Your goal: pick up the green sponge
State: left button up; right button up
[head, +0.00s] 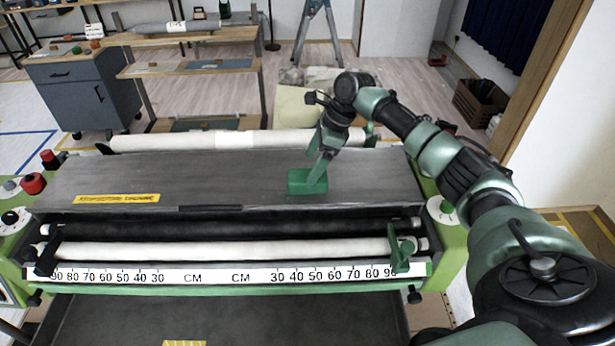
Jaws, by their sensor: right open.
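The green sponge (300,186) is a small block lying on the flat grey top of the wallpaper paster (240,182), right of its middle. My right gripper (318,168) points down at the sponge, its fingertips at the sponge's upper right part. The jaws are open. One finger overlaps the sponge in the picture, and I cannot tell whether it touches. My left gripper is not in view.
A white roll (215,140) lies along the machine's back edge and another white roll (200,250) along its front, above a CM scale (215,276). Red knobs (33,183) stand at the left end. The grey top left of the sponge is mostly clear.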

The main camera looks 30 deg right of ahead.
aim_at(307, 175)
jog(key=shift+s+a+f+p, duration=0.1)
jog(key=shift+a+f+p, duration=0.15)
jog(key=shift+f, duration=0.2)
jog(key=shift+a+f+p, duration=0.1)
jog(key=shift+f+p, duration=0.2)
jog(key=shift+f, duration=0.15)
jog(key=x, duration=0.2)
jog(key=shift+d+f+p, duration=0.15)
jog(key=shift+f+p, duration=0.15)
jog(key=shift+f, duration=0.2)
jog(key=shift+w+f, duration=0.3)
jog(key=shift+f, duration=0.1)
pick_arm(q)
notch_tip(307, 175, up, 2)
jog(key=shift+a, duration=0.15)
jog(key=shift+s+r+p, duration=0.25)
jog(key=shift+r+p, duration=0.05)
jog(key=shift+p, duration=0.05)
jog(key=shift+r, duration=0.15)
pick_arm(e)
jog(key=shift+f, duration=0.2)
